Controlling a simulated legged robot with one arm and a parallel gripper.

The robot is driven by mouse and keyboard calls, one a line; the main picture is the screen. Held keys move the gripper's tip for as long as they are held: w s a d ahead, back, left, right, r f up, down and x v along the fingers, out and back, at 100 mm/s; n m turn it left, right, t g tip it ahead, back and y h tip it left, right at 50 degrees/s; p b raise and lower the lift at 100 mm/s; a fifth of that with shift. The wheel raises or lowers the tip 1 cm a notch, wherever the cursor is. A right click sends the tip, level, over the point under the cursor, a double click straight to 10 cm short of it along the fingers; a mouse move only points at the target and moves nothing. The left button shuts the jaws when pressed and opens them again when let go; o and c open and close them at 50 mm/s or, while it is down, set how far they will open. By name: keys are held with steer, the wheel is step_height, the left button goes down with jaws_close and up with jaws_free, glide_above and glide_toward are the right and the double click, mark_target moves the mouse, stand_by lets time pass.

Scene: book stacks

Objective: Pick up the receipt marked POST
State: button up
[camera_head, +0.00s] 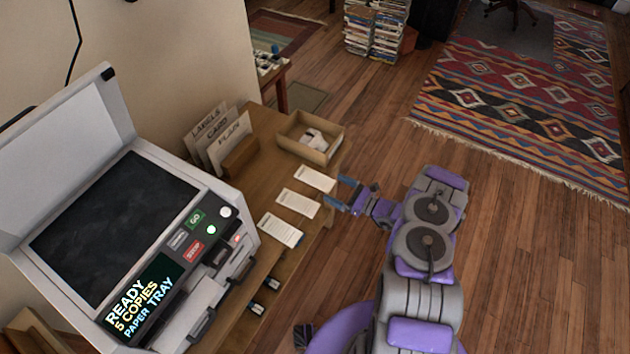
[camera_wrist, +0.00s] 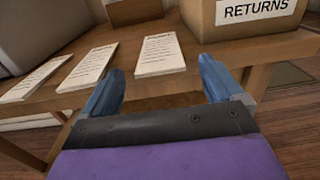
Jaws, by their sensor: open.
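Three white printed receipts lie in a row on the wooden table. The far one (camera_head: 314,179) is nearest the open box, the middle one (camera_head: 297,203) is beside it, and the near one (camera_head: 281,231) is closest to the copier. In the wrist view they run from right (camera_wrist: 160,54) through middle (camera_wrist: 88,68) to left (camera_wrist: 36,78). Their headings are too small to read, so I cannot tell which is marked POST. My gripper (camera_head: 335,190) is open and empty at the table's right edge. In the wrist view its blue fingers (camera_wrist: 160,68) straddle the line toward the right receipt, apart from it.
An open cardboard box (camera_head: 325,152), labelled RETURNS in the wrist view (camera_wrist: 225,32), stands beyond the receipts. A copier (camera_head: 120,230) fills the left. Paper files (camera_head: 222,145) marked LABELS, CARD and PLAIN stand behind. Wooden floor (camera_head: 510,250) to the right is clear.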

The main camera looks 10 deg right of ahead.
steer(key=shift+w+a, duration=0.35)
steer(key=shift+a, duration=0.1)
steer(key=c, duration=1.1)
